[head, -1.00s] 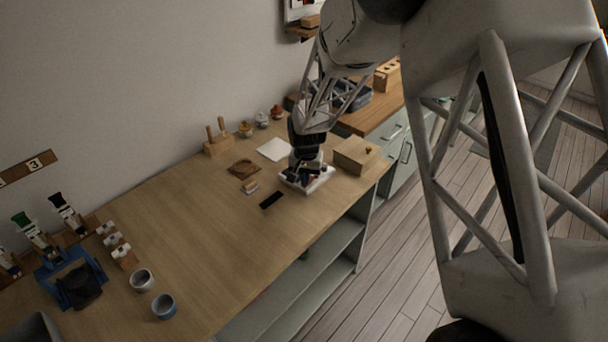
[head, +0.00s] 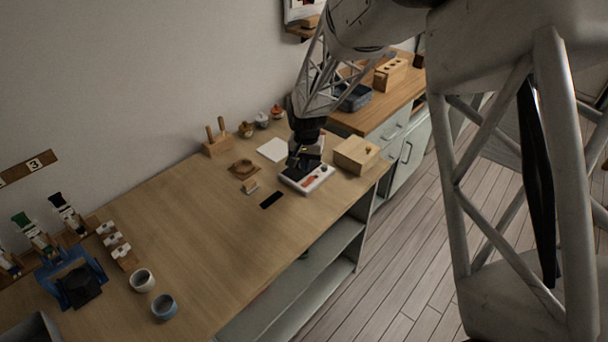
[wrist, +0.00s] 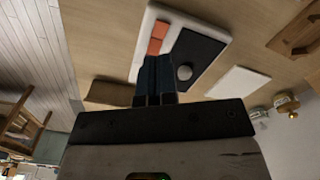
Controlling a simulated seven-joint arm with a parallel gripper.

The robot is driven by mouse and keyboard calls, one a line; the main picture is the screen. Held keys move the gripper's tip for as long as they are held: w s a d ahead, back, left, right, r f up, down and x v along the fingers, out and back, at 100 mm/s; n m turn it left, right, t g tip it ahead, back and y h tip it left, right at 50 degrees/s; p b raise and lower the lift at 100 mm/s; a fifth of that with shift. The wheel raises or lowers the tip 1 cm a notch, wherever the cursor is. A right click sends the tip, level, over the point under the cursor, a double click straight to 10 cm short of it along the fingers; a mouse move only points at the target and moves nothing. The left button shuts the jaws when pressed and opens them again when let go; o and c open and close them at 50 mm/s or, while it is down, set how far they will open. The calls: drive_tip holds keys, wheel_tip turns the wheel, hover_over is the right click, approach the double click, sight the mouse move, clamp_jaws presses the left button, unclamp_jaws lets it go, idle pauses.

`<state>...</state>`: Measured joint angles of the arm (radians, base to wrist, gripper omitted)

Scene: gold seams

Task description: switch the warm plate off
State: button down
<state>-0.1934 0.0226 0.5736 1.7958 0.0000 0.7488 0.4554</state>
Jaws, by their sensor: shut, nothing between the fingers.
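The warm plate (head: 324,178) is a white, low box on the wooden worktop, with a dark top panel and an orange-red switch (head: 308,181) near its front side. In the wrist view, the warm plate (wrist: 146,28) shows its black panel with a round light knob or disc (wrist: 184,72) on it. The orange switch (wrist: 156,38) is in two shades beside that panel. My gripper (head: 298,162) is shut and empty over the warm plate. In the wrist view, its fingertips (wrist: 155,60) appear just beside the switch; I cannot tell whether they touch it.
A wooden box (head: 355,155) stands close to the right of the warm plate. A white sheet (head: 273,149), a small dark slab (head: 271,200) and a brown wooden piece (head: 243,169) lie to its left. Lidded jars (head: 262,119) stand behind. The worktop's middle is clear.

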drive_tip(key=shift+r, duration=0.65)
drive_tip(key=s+d+r+n+t, duration=0.1)
drive_tip(key=s+d+r, duration=0.3)
drive_tip(key=s+r, duration=0.4)
drive_tip(key=s+d+r, duration=0.4)
drive_tip(key=s+r, duration=0.3)
drive_tip(key=r, duration=0.1)
drive_tip(key=s+d+r+n, duration=0.1)
drive_tip(key=s+d+r, duration=0.1)
drive_tip(key=s, duration=1)
drive_tip(key=s+d+r+t, duration=0.1)
drive_tip(key=s+d+r, duration=0.2)
drive_tip(key=s, duration=0.9)
drive_tip(key=shift+d+r+n+t, duration=0.15)
drive_tip(key=shift+d+n+t, duration=0.15)
drive_tip(key=shift+d+n, duration=0.1)
